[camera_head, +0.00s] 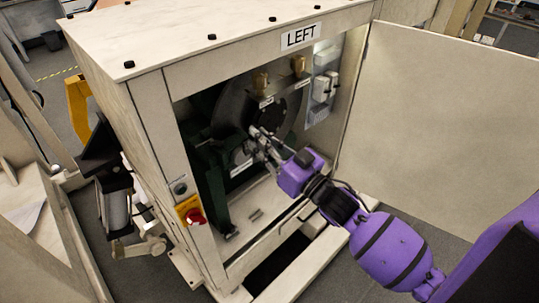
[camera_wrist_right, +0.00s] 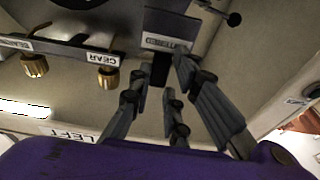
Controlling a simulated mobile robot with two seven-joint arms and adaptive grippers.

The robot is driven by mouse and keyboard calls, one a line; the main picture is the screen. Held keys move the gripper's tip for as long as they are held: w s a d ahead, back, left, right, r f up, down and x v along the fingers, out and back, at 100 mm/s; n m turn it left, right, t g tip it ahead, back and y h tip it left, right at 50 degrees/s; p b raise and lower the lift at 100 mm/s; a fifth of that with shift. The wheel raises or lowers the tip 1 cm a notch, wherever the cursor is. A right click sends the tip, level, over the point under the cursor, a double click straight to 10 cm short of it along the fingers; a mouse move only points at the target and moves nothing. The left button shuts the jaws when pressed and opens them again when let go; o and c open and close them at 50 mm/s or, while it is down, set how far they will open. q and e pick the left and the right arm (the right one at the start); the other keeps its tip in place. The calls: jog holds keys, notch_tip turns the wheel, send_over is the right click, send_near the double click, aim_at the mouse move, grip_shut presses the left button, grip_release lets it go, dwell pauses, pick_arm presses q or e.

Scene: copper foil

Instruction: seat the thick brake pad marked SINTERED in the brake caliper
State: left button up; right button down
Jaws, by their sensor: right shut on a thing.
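My right gripper (camera_head: 262,147) reaches through the open front of the cabinet marked LEFT. It also shows in the right wrist view (camera_wrist_right: 163,90), where its fingers close around the dark tab of a grey brake pad (camera_wrist_right: 172,24). The pad's pale label is partly covered; its visible letters fit SINTERED. Inside the cabinet, a dark round disc (camera_head: 234,106) and dark green framework (camera_head: 215,180) stand close to the gripper. I cannot clearly single out the brake caliper, or tell whether the pad touches it. My left gripper is not in view.
The cabinet's open door (camera_head: 445,110) stands to the right of my right arm. A red knob (camera_head: 195,215) sits on the front post. Small parts (camera_head: 256,214) lie on the cabinet floor.

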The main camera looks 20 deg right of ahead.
jog(key=w, duration=0.2)
jog(key=w+a+f+b, duration=0.1)
jog(key=shift+f+b+x, duration=0.15)
jog(key=shift+b+x, duration=0.15)
jog(key=shift+x, duration=0.65)
jog(key=shift+f+b+x, duration=0.2)
jog(key=shift+b+x, duration=0.05)
jog(key=shift+x, duration=0.7)
jog(key=shift+f+b+x, duration=0.15)
jog(key=shift+b+x, duration=0.15)
jog(key=shift+x, duration=0.65)
jog(key=shift+f+b+x, duration=0.1)
jog(key=shift+b+x, duration=0.15)
jog(key=shift+x, duration=0.4)
jog(key=shift+f+b+x, duration=0.15)
jog(key=shift+b+x, duration=0.05)
jog(key=shift+x, duration=0.5)
jog(key=shift+a, duration=0.2)
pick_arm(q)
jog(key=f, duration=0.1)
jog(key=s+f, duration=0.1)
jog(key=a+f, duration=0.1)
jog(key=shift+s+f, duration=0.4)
pick_arm(e)
jog(key=shift+r, duration=0.1)
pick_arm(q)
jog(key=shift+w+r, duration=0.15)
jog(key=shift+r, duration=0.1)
pick_arm(e)
jog(key=shift+a, duration=0.3)
